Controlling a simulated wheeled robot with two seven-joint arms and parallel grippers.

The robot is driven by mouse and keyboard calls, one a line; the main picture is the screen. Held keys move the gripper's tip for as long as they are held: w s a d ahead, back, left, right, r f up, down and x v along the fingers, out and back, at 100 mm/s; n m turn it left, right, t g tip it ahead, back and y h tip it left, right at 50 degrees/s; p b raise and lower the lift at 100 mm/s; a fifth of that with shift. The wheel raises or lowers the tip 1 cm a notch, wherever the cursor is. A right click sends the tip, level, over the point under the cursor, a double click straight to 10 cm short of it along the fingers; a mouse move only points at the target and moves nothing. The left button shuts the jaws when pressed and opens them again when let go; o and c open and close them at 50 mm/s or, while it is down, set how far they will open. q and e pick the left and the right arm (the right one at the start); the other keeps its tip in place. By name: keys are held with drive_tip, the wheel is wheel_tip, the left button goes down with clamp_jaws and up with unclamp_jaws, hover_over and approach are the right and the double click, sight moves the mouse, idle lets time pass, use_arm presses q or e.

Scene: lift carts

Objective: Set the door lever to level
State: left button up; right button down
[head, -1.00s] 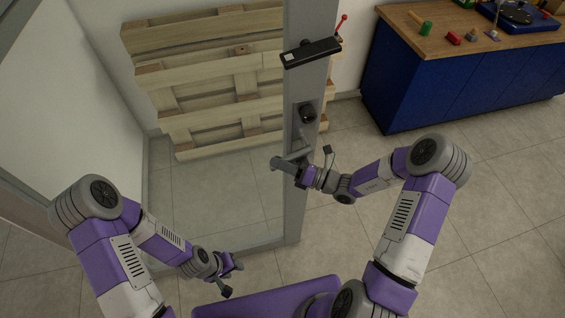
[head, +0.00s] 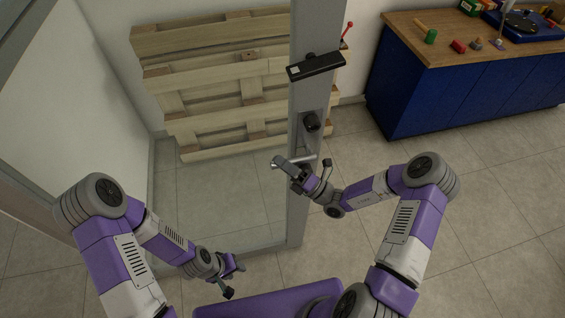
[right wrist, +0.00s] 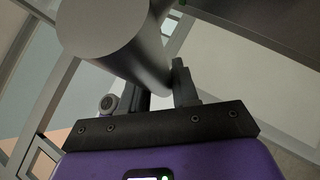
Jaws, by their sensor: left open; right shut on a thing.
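In the right wrist view, the lever's thick grey bar (right wrist: 105,22) runs between the dark fingers of my right gripper (right wrist: 160,95). My left gripper (head: 236,274) is open and empty, low in front of the glass, away from the lever.
A dark box-shaped bar (head: 316,67) sits higher on the door post. A wooden pallet (head: 215,75) leans on the wall behind the glass. A blue workbench (head: 450,90) with small items stands at the back right. The floor at right is clear.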

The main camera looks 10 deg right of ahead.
drive_tip(key=shift+r, duration=0.1)
drive_tip(key=c, duration=0.9)
unclamp_jaws()
drive_tip(key=shift+d, duration=0.1)
drive_tip(key=v, duration=0.7)
drive_tip(key=shift+s+d+b, duration=0.1)
drive_tip(key=shift+s+b, duration=0.1)
drive_tip(key=shift+b, duration=0.15)
